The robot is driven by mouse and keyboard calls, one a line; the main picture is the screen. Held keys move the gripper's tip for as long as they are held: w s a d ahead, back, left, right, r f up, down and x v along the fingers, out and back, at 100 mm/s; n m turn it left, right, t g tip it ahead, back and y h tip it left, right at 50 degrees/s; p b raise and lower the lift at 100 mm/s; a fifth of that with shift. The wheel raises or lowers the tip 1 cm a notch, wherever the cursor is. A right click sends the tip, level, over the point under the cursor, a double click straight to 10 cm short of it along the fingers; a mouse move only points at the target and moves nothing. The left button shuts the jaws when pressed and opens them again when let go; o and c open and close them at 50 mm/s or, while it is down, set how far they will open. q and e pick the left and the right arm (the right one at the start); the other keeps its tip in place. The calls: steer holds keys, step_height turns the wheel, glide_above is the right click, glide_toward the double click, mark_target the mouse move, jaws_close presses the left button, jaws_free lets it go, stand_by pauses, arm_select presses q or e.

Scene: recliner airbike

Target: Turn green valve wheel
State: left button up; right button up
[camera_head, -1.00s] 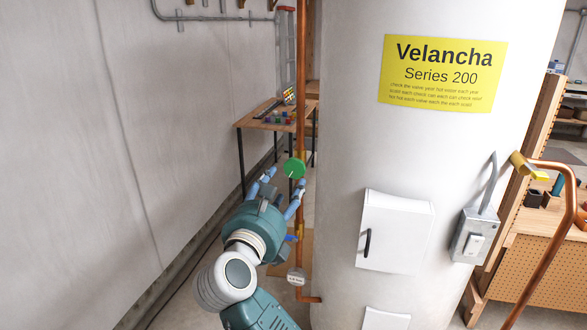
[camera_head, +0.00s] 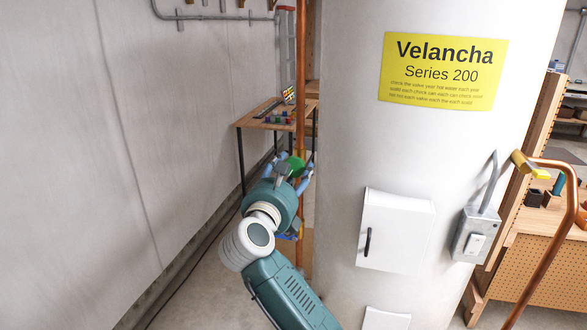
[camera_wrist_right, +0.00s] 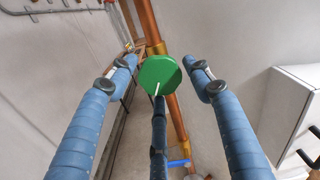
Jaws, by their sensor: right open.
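The green valve wheel (camera_wrist_right: 160,73) sits on a vertical copper pipe (camera_wrist_right: 147,22). It carries a white line pointing down towards its lower edge in the right wrist view. In the head view the wheel (camera_head: 298,162) is partly hidden by my right gripper (camera_head: 290,170). That gripper (camera_wrist_right: 163,68) is open, with blue fingers to the left and right of the wheel and a third finger below it. The side fingers show gaps to the wheel; whether the lower finger touches it I cannot tell. My left gripper is out of view.
A large white tank (camera_head: 340,120) with a yellow label stands just right of the pipe. A white box (camera_head: 395,230) with a black handle juts from it. A grey wall (camera_head: 150,150) is on the left. A wooden table (camera_head: 262,122) stands behind.

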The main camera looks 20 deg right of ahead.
steer(key=c, duration=0.8)
steer(key=n+p, duration=0.1)
steer(key=p, duration=0.1)
steer(key=n+p, duration=0.1)
steer(key=p, duration=0.1)
steer(key=shift+r+n+p, duration=0.25)
steer(key=shift+n+p, duration=0.05)
steer(key=shift+n, duration=0.1)
steer(key=shift+f, duration=0.15)
steer(key=shift+f+n, duration=0.15)
steer(key=shift+n, duration=0.15)
steer(key=n+p, duration=0.1)
steer(key=p, duration=0.1)
steer(key=n+p, duration=0.1)
steer(key=p, duration=0.1)
steer(key=shift+r+n+p, duration=0.3)
steer(key=shift+p, duration=0.05)
steer(key=shift+f+n, duration=0.1)
steer(key=shift+n, duration=0.2)
steer(key=shift+f, duration=0.2)
